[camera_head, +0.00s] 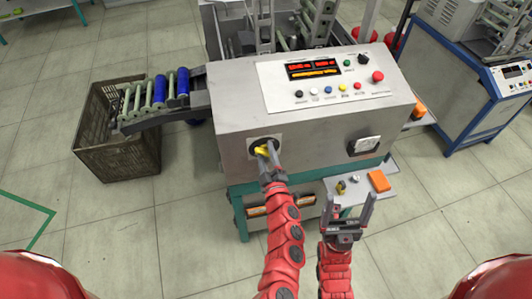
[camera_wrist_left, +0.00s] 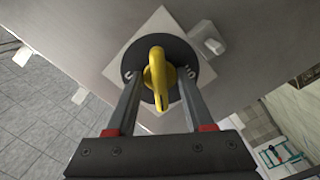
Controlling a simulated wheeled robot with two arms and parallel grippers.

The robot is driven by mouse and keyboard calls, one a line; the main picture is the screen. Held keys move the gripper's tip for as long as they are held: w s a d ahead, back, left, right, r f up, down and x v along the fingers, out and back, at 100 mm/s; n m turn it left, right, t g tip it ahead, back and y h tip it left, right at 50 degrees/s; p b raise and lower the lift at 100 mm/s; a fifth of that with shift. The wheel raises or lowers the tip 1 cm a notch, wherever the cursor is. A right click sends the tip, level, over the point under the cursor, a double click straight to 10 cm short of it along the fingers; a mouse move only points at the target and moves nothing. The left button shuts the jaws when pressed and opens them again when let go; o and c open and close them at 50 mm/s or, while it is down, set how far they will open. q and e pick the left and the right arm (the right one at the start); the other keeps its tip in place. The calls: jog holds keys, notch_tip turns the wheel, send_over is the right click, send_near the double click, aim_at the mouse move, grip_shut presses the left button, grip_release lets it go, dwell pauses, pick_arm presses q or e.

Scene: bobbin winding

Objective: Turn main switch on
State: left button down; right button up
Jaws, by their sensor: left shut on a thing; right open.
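The main switch (camera_head: 262,150) is a yellow knob on a black disc with a pale square plate, on the front face of the grey machine (camera_head: 225,105). In the left wrist view the yellow knob (camera_wrist_left: 157,70) stands lengthwise between the two fingers, its handle running up and down the picture. My left gripper (camera_head: 267,158) is at the switch and shut on the knob, a finger on either side. My right gripper (camera_head: 348,208) is open and empty, apart from the machine, in front of a small side shelf.
A control panel (camera_head: 325,80) with a red display and several coloured buttons tops the machine. A black socket-like fitting (camera_head: 364,146) sits right of the switch. An orange block (camera_head: 379,181) lies on the shelf by my right gripper. A brown crate (camera_head: 118,158) stands left, under a bobbin chute.

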pick_arm(q)
jog(key=shift+r+m+p, duration=0.2)
jog(key=shift+m+p, duration=0.8)
jog(key=shift+m, duration=0.3)
jog(key=shift+f+m, duration=0.15)
jog(key=shift+m, duration=0.45)
